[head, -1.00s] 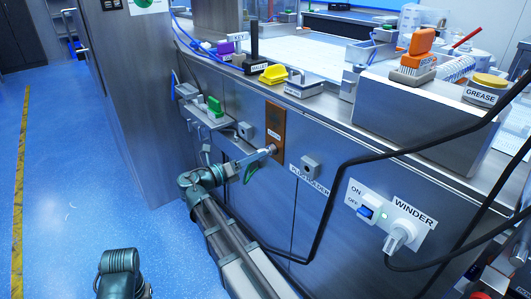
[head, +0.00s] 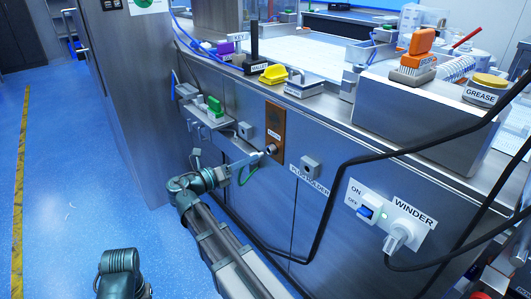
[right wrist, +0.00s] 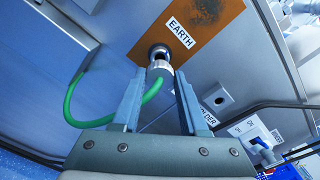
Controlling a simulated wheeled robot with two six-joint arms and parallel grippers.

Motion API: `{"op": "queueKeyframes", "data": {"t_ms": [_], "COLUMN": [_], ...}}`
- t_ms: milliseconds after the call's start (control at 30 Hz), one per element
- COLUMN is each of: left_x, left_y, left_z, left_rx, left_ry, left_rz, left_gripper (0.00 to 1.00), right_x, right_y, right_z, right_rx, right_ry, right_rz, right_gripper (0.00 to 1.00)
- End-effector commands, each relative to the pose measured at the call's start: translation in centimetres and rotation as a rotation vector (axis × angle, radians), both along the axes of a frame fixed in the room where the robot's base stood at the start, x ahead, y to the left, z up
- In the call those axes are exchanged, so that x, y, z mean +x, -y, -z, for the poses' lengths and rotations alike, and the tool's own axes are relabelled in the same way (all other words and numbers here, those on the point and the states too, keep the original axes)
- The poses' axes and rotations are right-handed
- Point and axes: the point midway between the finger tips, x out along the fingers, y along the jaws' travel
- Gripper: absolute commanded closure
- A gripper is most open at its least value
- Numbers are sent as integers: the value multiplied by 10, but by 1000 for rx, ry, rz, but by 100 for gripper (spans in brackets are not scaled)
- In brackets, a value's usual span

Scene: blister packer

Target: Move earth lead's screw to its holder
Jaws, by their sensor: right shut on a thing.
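The earth lead's screw (right wrist: 160,68) is a short silver cylinder with a green lead (right wrist: 72,107) curving away to the left. My right gripper (right wrist: 160,78) has its two fingers on either side of it and is shut on it. The right gripper (head: 259,158) also shows in the head view, at the lower end of the brown EARTH plate (head: 277,124). The screw lies in front of the round socket (right wrist: 158,50) in that plate; I cannot tell how far in it sits. My left gripper is out of view. I cannot tell which fitting is the screw's holder.
A small grey box (head: 245,130) sits left of the plate, and a plug holder (head: 310,165) to its right. A bracket with a green block (head: 214,106) juts out at upper left. A black cable (head: 345,175) hangs across the panel near the WINDER switch (head: 366,210).

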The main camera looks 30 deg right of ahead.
Motion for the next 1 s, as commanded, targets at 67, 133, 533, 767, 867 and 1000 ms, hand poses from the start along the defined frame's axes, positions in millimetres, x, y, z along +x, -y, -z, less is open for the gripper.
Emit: {"op": "queueKeyframes", "data": {"t_ms": [67, 133, 533, 767, 867, 1000], "left_x": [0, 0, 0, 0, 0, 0], "left_y": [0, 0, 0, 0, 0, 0], "left_z": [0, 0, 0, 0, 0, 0], "left_rx": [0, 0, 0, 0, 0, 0], "left_ry": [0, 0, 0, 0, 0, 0], "left_rz": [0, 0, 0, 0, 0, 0], "left_gripper": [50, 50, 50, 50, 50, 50], "right_x": [0, 0, -1, -3, 16, 43], "right_y": [0, 0, -19, -51, -51, -53], "right_z": [0, 0, 0, 0, 0, 0], "right_rx": [0, 0, 0, 0, -1, 0], "right_ry": [0, 0, 0, 0, 0, 0], "right_rz": [0, 0, -3, -4, 1, 0], "right_gripper": [100, 100, 100, 100, 100, 100]}}
